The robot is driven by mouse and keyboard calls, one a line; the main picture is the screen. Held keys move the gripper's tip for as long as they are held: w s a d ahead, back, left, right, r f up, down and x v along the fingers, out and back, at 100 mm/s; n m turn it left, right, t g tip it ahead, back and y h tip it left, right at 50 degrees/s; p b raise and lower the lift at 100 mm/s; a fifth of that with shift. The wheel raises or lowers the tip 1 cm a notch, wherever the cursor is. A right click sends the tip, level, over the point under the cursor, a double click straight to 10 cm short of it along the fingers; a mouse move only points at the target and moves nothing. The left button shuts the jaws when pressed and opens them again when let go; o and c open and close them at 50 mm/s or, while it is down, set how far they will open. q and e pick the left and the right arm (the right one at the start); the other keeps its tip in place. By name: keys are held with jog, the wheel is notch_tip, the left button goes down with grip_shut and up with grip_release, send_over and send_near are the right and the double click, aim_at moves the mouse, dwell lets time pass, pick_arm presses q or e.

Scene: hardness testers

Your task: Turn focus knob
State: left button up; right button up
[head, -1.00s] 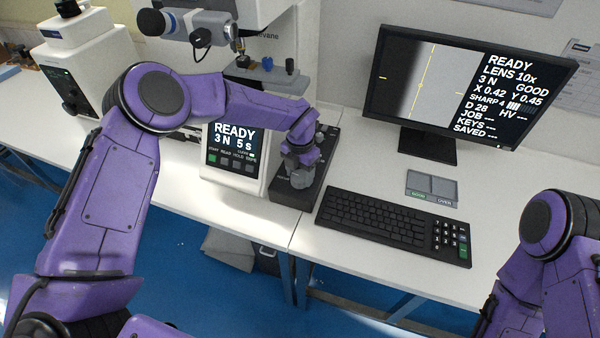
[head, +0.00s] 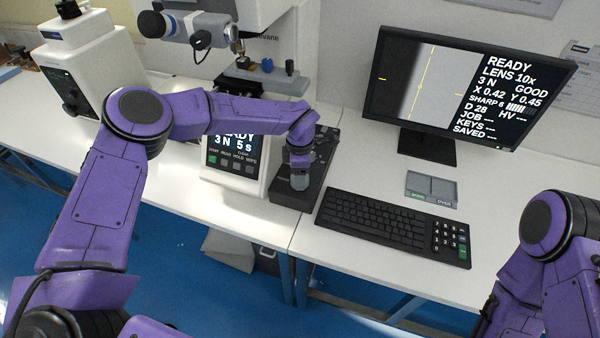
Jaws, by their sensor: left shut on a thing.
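My left gripper (head: 299,180) points down over the front of a black control box (head: 283,196) beside the tester. It is shut on a knob there, presumably the focus knob, which the gripper mostly hides. The monitor (head: 462,92) reads READY, LENS 10x, SHARP 6 with a row of bars, and GOOD.
The tester's front panel (head: 235,158) stands left of the box, partly behind my left arm. A black keyboard (head: 390,225) and a small grey pad (head: 432,188) lie to the right. Another tester (head: 85,50) stands at the back left. The white bench is clear near the keyboard.

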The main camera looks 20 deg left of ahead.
pick_arm(q)
jog(key=m, duration=0.5)
jog(key=shift+r+m+p, duration=0.1)
jog(key=shift+m+p, duration=0.2)
jog(key=shift+p, duration=0.1)
jog(key=m, duration=0.5)
jog(key=shift+m+p, duration=0.3)
jog(key=shift+p, duration=0.05)
jog(key=shift+m, duration=0.3)
jog(key=o, duration=1.1)
jog(key=shift+c, duration=0.2)
jog(key=shift+r, duration=0.35)
notch_tip(320, 180, up, 10)
jog(key=b, duration=0.3)
jog(key=shift+f, duration=0.15)
